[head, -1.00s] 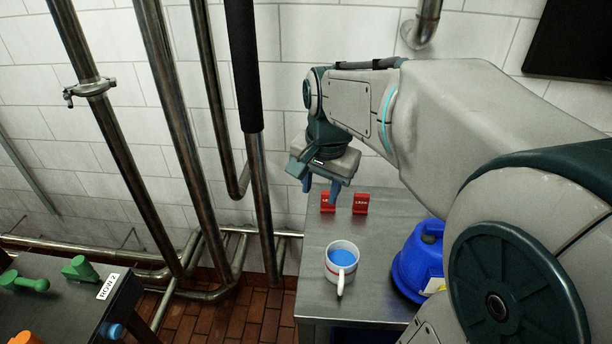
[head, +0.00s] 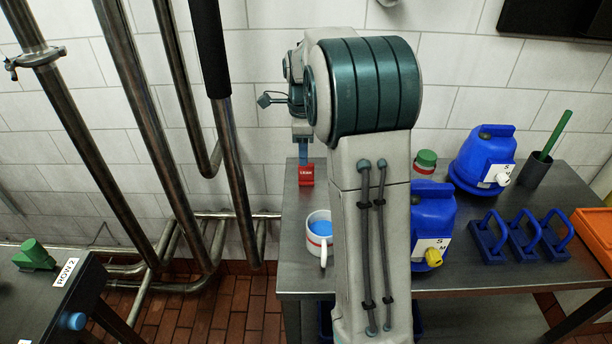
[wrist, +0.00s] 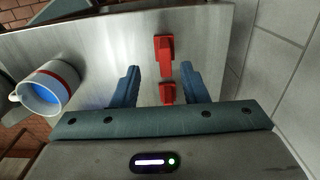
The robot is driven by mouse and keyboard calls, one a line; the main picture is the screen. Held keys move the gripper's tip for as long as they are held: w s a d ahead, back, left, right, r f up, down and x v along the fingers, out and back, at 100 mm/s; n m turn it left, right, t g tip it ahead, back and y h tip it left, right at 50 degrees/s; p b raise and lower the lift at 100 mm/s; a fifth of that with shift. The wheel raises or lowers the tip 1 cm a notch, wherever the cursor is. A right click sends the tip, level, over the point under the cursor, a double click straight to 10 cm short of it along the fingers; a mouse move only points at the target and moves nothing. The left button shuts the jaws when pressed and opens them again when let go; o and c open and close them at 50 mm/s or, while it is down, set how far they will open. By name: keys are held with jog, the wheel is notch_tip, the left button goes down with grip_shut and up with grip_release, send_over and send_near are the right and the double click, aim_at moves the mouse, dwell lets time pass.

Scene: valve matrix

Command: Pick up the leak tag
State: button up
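In the head view one red leak tag (head: 306,174) stands on the metal table, right below my gripper (head: 303,155). My gripper (wrist: 160,69) is open in the wrist view, with one finger to each side of the red tags. I see no finger touching a tag.
A white mug (head: 319,234) with blue contents stands near the table's left edge. Blue containers (head: 484,160) (head: 430,222), blue padlock-like pieces (head: 519,238) and a dark cup (head: 536,170) stand to the right. Pipes (head: 180,150) rise left of the metal table (head: 465,272).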

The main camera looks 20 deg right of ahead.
aim_at(306, 179)
notch_tip(306, 179, down, 2)
jog(key=shift+f, duration=0.15)
jog(key=f, duration=0.2)
jog(key=d+f, duration=0.1)
jog(key=f, duration=0.1)
jog(key=shift+w+f, duration=0.2)
jog(key=shift+f, duration=0.5)
grip_shut()
